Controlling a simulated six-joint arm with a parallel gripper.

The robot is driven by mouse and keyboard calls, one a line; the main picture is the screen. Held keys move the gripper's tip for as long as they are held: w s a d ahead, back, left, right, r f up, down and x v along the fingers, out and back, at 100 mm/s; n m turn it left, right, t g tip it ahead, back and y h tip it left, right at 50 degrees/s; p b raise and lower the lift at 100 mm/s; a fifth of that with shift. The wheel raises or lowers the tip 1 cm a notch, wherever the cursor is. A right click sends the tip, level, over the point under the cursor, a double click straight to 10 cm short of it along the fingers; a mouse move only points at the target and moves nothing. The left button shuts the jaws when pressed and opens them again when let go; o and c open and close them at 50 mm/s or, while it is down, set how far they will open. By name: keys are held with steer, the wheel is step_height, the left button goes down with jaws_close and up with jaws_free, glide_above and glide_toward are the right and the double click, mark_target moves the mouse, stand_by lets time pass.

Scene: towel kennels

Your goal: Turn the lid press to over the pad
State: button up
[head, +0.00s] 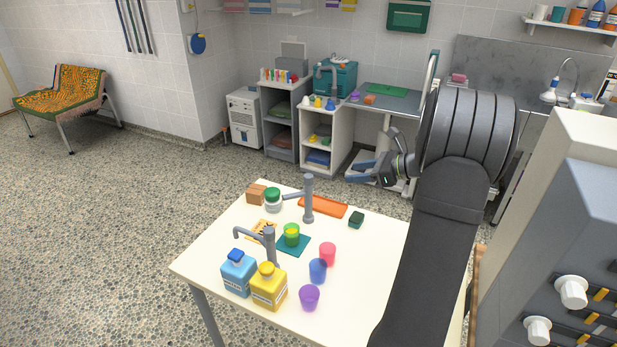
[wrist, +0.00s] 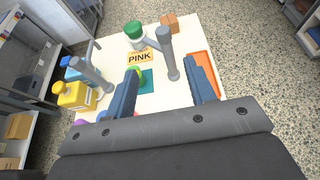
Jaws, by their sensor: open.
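Two grey posts with swing arms stand on the white table; which one is the lid press I cannot tell. The far post (head: 308,199) has its arm pointing left toward a green-lidded jar (head: 273,200). The near post (head: 269,246) has its arm pointing left, away from the pad. The teal pad (head: 302,246) lies between them with a green and yellow cup (head: 292,234) on it. My gripper (head: 354,172) is open and empty, above the table's far right side. In the wrist view the far post (wrist: 171,62) appears between my fingertips (wrist: 161,68), apart from them.
A blue bottle (head: 238,274) and a yellow bottle (head: 269,290) stand at the near left. Pink (head: 327,253), blue (head: 317,271) and purple (head: 309,298) cups stand near the middle.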

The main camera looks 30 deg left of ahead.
mark_target(311, 176)
steer(key=shift+m, duration=0.3)
steer(key=x, duration=1.7)
steer(key=shift+w, duration=0.3)
jaws_close()
